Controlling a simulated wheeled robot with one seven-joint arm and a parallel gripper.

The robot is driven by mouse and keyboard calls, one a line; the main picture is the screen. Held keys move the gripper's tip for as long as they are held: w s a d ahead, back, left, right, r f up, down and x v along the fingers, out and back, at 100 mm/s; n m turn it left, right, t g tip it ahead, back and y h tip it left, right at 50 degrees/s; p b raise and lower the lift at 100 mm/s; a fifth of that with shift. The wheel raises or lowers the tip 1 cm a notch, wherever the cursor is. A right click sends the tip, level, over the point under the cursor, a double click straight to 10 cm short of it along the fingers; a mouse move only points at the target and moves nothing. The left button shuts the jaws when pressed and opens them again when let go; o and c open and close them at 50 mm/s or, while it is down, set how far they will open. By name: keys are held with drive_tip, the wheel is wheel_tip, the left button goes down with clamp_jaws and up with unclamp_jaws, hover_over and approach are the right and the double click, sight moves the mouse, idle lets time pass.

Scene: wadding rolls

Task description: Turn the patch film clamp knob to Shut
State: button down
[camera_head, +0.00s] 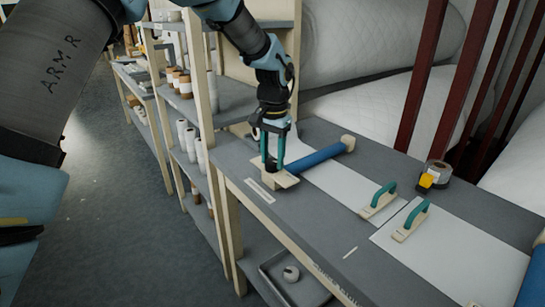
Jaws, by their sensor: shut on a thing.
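The patch film clamp appears to be the pale block (285,180) at the near left end of a blue film roll (322,157) on the grey bench. My gripper (272,166) points straight down over this block. Its teal fingers are shut on a small part there, which I take to be the clamp knob. The fingers mostly hide the knob, so its turn position cannot be read. A white label strip (260,191) lies on the bench just in front of the clamp; its lettering is too small to read.
White film sheets (335,185) lie on the bench (330,235), with two teal-handled tools (378,200) (410,220) on them. Shelves (215,98) with several rolls rise at left. A tray (285,275) sits below the bench.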

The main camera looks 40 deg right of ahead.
sight(273, 161)
drive_tip(key=shift+m, duration=0.6)
drive_tip(key=shift+c, duration=1.7)
unclamp_jaws()
drive_tip(key=shift+r, duration=0.1)
wheel_tip(273, 161, up, 11)
drive_tip(key=b, duration=0.2)
drive_tip(key=shift+s+b, duration=0.15)
drive_tip(key=shift+b, duration=0.15)
drive_tip(key=shift+f, duration=0.2)
